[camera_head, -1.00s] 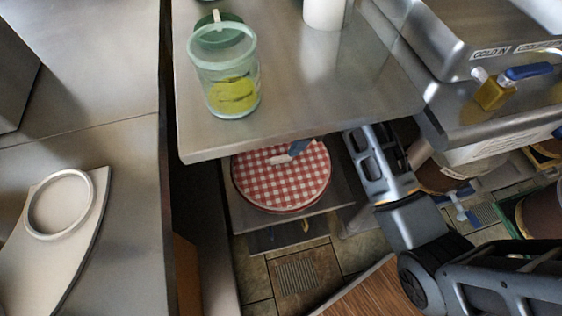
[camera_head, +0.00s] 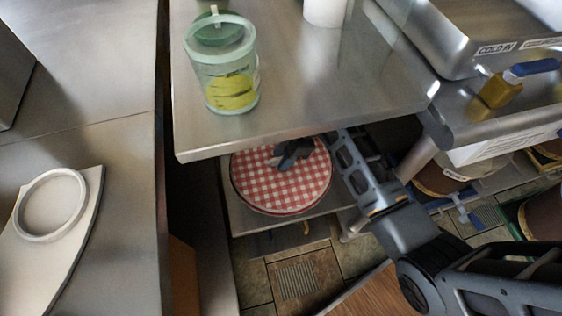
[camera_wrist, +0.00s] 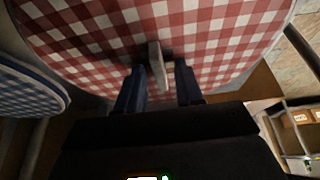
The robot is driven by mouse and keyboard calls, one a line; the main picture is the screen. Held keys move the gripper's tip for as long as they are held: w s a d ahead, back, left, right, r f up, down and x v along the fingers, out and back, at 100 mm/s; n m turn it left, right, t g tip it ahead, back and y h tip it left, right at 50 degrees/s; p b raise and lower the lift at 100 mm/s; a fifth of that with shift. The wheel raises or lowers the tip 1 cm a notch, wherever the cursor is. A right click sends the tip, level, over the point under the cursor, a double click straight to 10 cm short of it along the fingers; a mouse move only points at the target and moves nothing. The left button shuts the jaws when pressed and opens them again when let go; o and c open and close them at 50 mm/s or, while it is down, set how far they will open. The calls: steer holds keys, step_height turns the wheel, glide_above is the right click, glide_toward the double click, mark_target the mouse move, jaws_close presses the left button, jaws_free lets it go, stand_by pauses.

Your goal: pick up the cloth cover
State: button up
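The cloth cover (camera_head: 285,188) is round with red and white checks. It lies on the shelf below the steel table, with its far edge hidden by the tabletop. In the wrist view the cover (camera_wrist: 215,35) fills the upper part. A pale upright tab (camera_wrist: 156,66) stands at it between my fingers. My gripper (camera_head: 292,155) is over the far part of the cover. In the wrist view my gripper (camera_wrist: 160,72) has its two dark fingers apart, one on each side of the tab.
The steel tabletop (camera_head: 300,100) overhangs the shelf close above my gripper. A green-lidded clear bucket (camera_head: 228,75) stands on it. A blue-and-white checked round cover (camera_wrist: 30,90) is at the left in the wrist view. A white ring (camera_head: 50,205) lies on the left counter.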

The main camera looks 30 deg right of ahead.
jaws_close()
stand_by(0.4)
